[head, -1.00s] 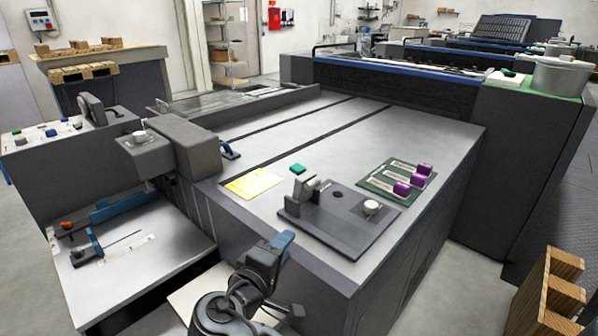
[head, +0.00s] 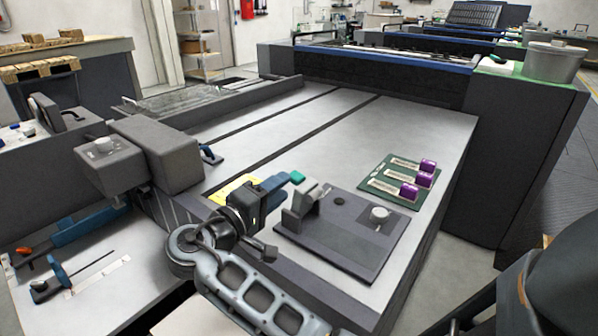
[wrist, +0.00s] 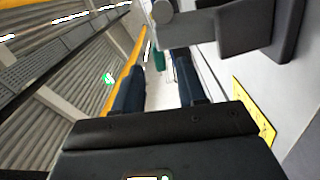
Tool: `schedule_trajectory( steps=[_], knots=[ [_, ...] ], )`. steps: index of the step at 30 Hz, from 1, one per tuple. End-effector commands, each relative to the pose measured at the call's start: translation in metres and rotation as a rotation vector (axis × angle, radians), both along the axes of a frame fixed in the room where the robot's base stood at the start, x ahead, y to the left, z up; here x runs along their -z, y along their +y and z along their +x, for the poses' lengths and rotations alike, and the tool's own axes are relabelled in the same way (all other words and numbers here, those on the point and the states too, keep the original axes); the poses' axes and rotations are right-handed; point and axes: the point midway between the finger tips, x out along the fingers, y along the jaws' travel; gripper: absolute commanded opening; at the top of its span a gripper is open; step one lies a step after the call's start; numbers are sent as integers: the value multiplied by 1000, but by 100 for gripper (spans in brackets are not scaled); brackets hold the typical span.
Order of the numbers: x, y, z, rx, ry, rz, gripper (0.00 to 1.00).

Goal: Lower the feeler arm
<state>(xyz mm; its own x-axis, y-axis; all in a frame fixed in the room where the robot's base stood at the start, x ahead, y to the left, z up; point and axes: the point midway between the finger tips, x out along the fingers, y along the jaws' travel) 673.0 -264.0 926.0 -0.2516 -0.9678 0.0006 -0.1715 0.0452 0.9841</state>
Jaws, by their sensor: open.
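A dark plate (head: 340,240) on the grey machine top carries a small grey stand with an arm (head: 301,205), which I take for the feeler arm. A green tip (head: 297,177) shows at its upper left, raised above the plate. My gripper (head: 281,180) is just left of the green tip, with blue fingers. In the wrist view the fingers (wrist: 157,88) are apart with nothing between them. The green tip (wrist: 158,60) appears beyond the gap, and grey blocks (wrist: 250,27) are at upper right. I cannot tell whether a finger touches the tip.
A yellow sheet (head: 228,189) lies left of my gripper. A bulky grey housing (head: 165,152) is further left. The middle machine top is clear.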

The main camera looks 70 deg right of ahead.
Motion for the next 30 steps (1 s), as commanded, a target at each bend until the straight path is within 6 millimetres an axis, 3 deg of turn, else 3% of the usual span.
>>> schedule_trajectory(
  steps=[6,12,25,30],
  knots=[
    [-1,-42,-12,3,1,0,40],
    [0,-67,-18,1,1,1,40],
    [0,-76,-20,-1,0,0,40],
    [0,-76,-20,-1,0,1,26]
  ],
)
